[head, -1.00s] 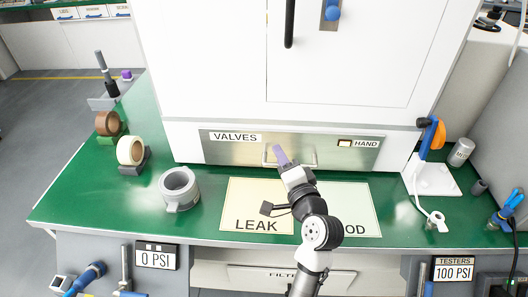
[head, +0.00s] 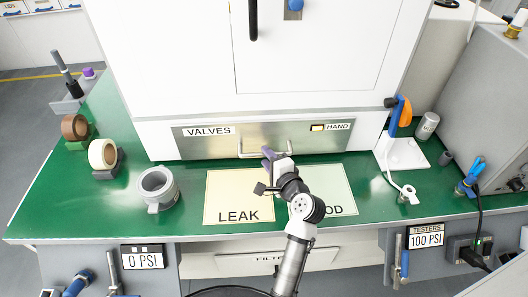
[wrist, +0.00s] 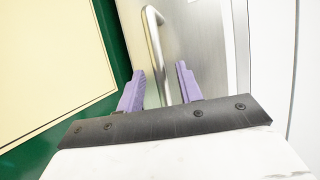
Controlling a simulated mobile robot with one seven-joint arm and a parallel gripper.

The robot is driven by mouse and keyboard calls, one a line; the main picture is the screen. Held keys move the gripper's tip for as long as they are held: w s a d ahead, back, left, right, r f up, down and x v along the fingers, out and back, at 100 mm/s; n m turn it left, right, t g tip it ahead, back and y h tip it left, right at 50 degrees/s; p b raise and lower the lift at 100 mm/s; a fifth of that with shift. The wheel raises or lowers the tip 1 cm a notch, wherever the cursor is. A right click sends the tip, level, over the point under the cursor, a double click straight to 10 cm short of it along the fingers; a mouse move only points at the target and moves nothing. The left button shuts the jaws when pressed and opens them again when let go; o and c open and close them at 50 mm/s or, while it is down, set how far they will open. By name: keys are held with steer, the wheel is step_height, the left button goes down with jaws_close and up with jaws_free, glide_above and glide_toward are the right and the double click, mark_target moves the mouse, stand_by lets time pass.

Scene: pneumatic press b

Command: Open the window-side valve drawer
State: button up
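The drawer labelled VALVES (head: 222,145) is a brushed-metal front at the base of the white press cabinet and looks shut. Its silver bar handle (head: 246,154) sits in the middle of the front and also shows in the wrist view (wrist: 153,35). My gripper (head: 268,154) is at the handle, its purple fingers pointing at the drawer. In the wrist view my gripper (wrist: 160,80) has its fingers apart, with the handle bar running between them. Whether either finger touches the bar I cannot tell. Part of the handle is hidden behind my gripper in the head view.
A cream LEAK mat (head: 225,188) and a pale mat marked OD (head: 338,185) lie on the green bench (head: 140,215) under my arm. Tape rolls (head: 102,154) stand left, an orange-handled tool on a white stand (head: 402,155) right. A FILTER drawer front (head: 225,265) is below.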

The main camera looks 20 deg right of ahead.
steer(key=shift+x, duration=1.3)
jaws_close()
